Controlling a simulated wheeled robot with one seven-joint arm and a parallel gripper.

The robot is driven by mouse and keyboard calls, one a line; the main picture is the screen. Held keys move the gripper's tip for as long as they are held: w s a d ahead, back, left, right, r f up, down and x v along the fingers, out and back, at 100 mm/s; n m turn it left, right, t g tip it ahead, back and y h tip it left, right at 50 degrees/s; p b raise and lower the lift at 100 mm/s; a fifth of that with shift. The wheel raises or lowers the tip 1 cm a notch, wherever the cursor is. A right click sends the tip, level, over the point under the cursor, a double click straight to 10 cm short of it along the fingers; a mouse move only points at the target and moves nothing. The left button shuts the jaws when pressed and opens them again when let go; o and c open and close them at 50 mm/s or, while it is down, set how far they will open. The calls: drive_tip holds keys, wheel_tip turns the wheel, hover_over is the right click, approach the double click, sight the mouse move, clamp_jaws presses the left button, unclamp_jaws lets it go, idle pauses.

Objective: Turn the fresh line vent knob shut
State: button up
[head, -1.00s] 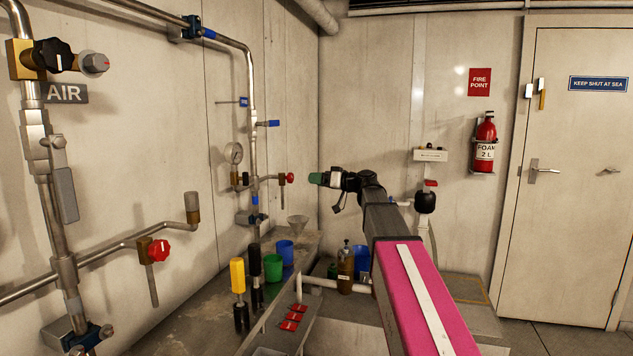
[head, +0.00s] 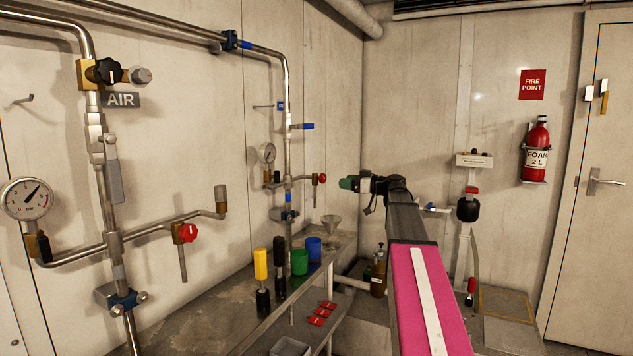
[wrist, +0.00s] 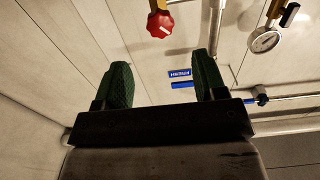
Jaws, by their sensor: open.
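A red knob (head: 322,178) sits on a short side branch of the far blue-banded pipe (head: 288,160). In the wrist view the red knob (wrist: 160,24) shows a white mark, above and beyond the fingertips. My gripper (head: 348,183) has green finger pads and points left, just right of the knob in the head view. In the wrist view my gripper (wrist: 164,82) is open and empty, with a wide gap between its pads. It is apart from the knob.
A nearer pipe marked AIR carries another red knob (head: 186,233), a black knob (head: 108,72) and a gauge (head: 27,198). A small gauge (head: 267,153) is beside the far pipe. Handled tools, cups and a funnel (head: 331,226) stand on the bench below.

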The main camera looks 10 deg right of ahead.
sight(325, 179)
drive_tip(key=x, duration=1)
drive_tip(key=c, duration=0.9)
